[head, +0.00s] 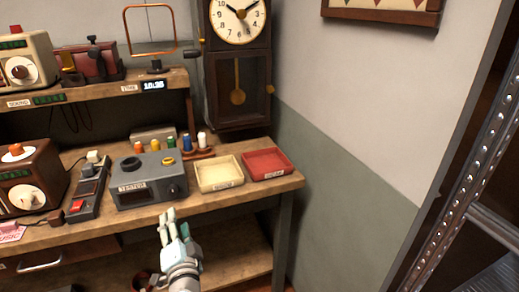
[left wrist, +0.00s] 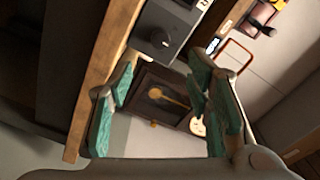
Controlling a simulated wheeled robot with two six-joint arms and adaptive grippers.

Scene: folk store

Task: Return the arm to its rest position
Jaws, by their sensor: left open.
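My left gripper (head: 172,222) shows in the head view in front of the workbench's front edge, below the grey device. Its fingers point up toward the bench. In the left wrist view its green-padded fingers (left wrist: 160,105) are spread apart with nothing between them. The wooden workbench (head: 232,203) lies just beyond the gripper, and its edge also shows in the left wrist view (left wrist: 100,75). My right gripper is in neither view.
On the bench stand a grey device (head: 150,190), a cream tray (head: 219,185) and a red tray (head: 265,176). A tall clock (head: 238,75) stands behind. A metal frame (head: 465,190) rises at the right. The floor-side space right of the bench looks clear.

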